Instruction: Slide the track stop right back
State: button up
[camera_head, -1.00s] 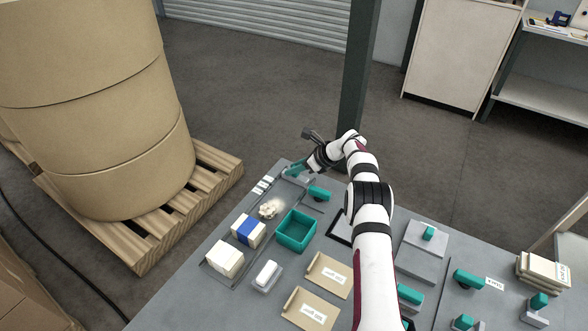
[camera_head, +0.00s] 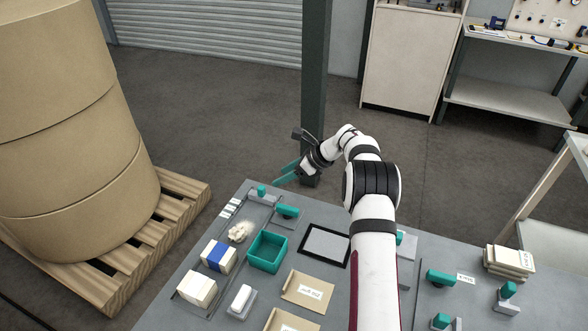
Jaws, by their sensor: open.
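A small teal-topped block (camera_head: 261,191), which looks like the track stop, sits near the far left corner of the grey table. It is at the far end of a thin track running along that corner. My gripper (camera_head: 279,178) has teal fingers and is open and empty. It hangs just beyond the table's far edge, to the right of and above the block in the picture, apart from it. The exact gap between the fingers is hard to see.
White labels (camera_head: 229,208) lie left of the track. Another teal-handled piece (camera_head: 288,211) stands close to its right. A teal bin (camera_head: 268,251), a pale crumpled lump (camera_head: 240,231) and a blue-banded block (camera_head: 218,256) lie nearer. A dark post (camera_head: 314,90) rises behind my gripper.

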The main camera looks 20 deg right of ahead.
jog(key=v, duration=0.5)
jog(key=s+a+r+n+g+h, duration=0.1)
jog(key=s+a+r+n+g, duration=0.1)
jog(key=s+a+r+n, duration=0.55)
jog(key=s+a+r+n+g, duration=0.2)
jog(key=s+a+r+n, duration=0.2)
jog(key=s+a, duration=0.65)
jog(key=s+f+n+g+h, duration=0.1)
jog(key=s+n, duration=0.4)
jog(key=s, duration=0.7)
jog(key=s+a+f+n+g+h, duration=0.1)
jog(key=s+n, duration=0.4)
jog(key=s, duration=0.8)
notch_tip(320, 180, down, 2)
jog(key=shift+s+f+g+h, duration=0.1)
jog(key=shift+s+g+h, duration=0.2)
jog(key=shift+h, duration=0.5)
